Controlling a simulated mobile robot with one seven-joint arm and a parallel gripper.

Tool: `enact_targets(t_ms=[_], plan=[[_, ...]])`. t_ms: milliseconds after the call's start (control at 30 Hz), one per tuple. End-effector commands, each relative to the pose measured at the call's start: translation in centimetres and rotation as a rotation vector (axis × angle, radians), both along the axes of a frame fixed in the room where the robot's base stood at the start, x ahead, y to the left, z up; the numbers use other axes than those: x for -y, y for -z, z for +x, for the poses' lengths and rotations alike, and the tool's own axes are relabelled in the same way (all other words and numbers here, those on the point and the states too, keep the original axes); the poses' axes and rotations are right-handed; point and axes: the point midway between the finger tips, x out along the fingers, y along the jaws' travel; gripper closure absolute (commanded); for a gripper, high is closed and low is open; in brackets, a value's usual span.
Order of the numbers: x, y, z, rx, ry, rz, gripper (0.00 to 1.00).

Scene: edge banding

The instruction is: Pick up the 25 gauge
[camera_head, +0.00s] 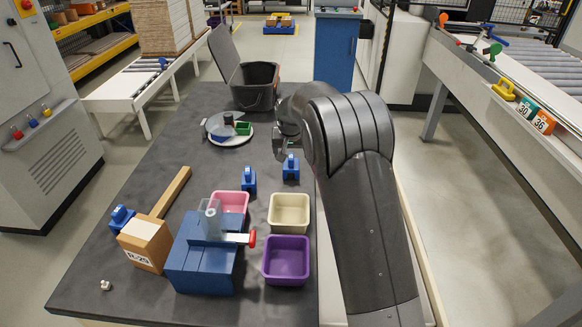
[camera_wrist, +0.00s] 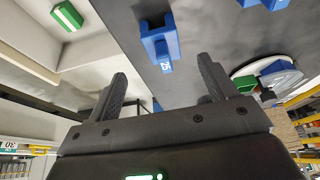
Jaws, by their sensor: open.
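The 25 gauge (camera_wrist: 160,42) is a blue block with a notched end and a "25" label, seen in the wrist view just beyond my fingertips. In the head view, the blue gauge (camera_head: 291,169) nearest my gripper appears to be this one, standing on the dark bench. My gripper (camera_wrist: 163,78) is open and empty, its two dark fingers apart and not touching the gauge. In the head view my gripper (camera_head: 281,144) is partly hidden by my arm, just behind the gauge. A second blue gauge (camera_head: 249,181) stands to its left.
Cream (camera_head: 289,213), purple (camera_head: 286,261) and pink (camera_head: 230,201) bins and a blue fixture (camera_head: 203,256) stand in front. A round turntable (camera_head: 228,130) and dark bin (camera_head: 254,88) are behind. Gauges marked 30 (camera_head: 525,108) and 36 (camera_head: 543,123) sit at right.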

Motion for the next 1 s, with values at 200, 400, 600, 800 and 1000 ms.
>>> enact_targets(t_ms=[200,400,600,800,1000], plan=[[-0.6,2.4,1.1,-0.001,-0.003,-0.004,0.22],[-0.6,5.1,2.3,-0.001,-0.002,-0.003,0.22],[-0.5,6.3,2.9,0.000,-0.002,-0.003,0.22],[-0.3,8.4,4.4,-0.001,-0.002,-0.003,0.22],[-0.3,10.3,5.4,0.000,-0.002,-0.003,0.22]])
